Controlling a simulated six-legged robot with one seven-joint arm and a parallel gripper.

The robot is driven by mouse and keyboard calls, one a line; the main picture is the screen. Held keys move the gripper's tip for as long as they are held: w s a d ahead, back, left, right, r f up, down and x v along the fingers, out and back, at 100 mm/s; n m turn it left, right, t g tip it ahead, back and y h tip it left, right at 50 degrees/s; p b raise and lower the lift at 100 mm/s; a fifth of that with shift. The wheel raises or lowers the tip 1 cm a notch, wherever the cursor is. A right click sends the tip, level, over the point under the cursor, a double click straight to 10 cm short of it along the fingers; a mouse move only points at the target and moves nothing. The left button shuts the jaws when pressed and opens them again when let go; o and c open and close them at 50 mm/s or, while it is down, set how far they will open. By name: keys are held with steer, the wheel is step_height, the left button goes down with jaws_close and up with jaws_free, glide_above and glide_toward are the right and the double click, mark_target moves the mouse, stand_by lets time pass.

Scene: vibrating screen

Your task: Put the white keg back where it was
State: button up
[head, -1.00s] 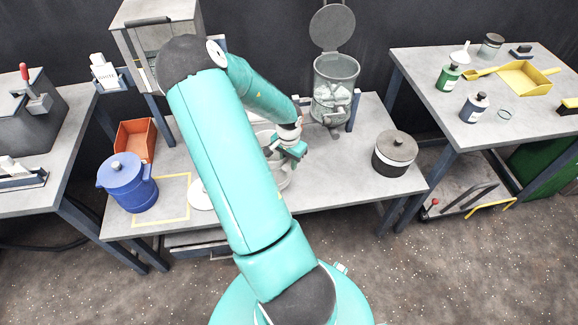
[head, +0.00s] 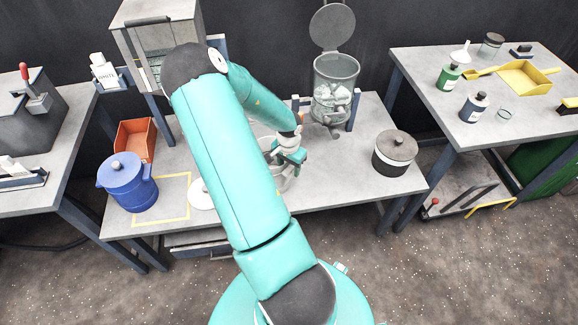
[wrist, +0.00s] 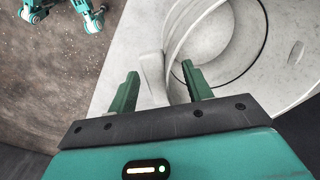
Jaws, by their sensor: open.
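The white keg (head: 286,182) stands open on the middle table, largely hidden behind my arm in the head view. In the wrist view its pale round rim and wall (wrist: 213,62) fill the upper right, with a handle-like lug (wrist: 152,76) at its left side. My gripper (head: 292,157) is at the keg's right side in the head view. In the wrist view its two green fingers (wrist: 160,72) are apart, with the lug between them or just beyond; I cannot tell whether they touch it. A white round lid (head: 200,195) lies flat left of my arm, partly hidden.
A yellow outlined square (head: 176,217) is on the table's left front, beside a blue lidded pot (head: 128,186). An orange bin (head: 136,139) is behind it. The front right tabletop is clear.

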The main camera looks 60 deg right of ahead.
step_height(320, 180, up, 12)
steer(key=w+a+r+n+t+y, duration=0.1)
steer(key=w+a+r+n, duration=0.35)
steer(key=a+r, duration=0.4)
steer(key=w+a+r+n+t+y, duration=0.1)
steer(key=w+a+r+n+t, duration=0.15)
steer(key=w+a+r, duration=0.65)
steer(key=s+a+r+n, duration=0.3)
steer(key=s+a+n, duration=0.1)
steer(key=a, duration=0.3)
steer(key=s+a+r+n+t+h, duration=0.1)
steer(key=s+a+r+n, duration=0.3)
steer(key=a, duration=0.4)
steer(key=s+a+r+n+t, duration=0.1)
steer(key=s+a+r+n, duration=0.2)
steer(key=s+a, duration=0.2)
steer(key=a, duration=0.3)
steer(key=shift+r+n+h, duration=0.2)
steer(key=shift+n+h, duration=0.2)
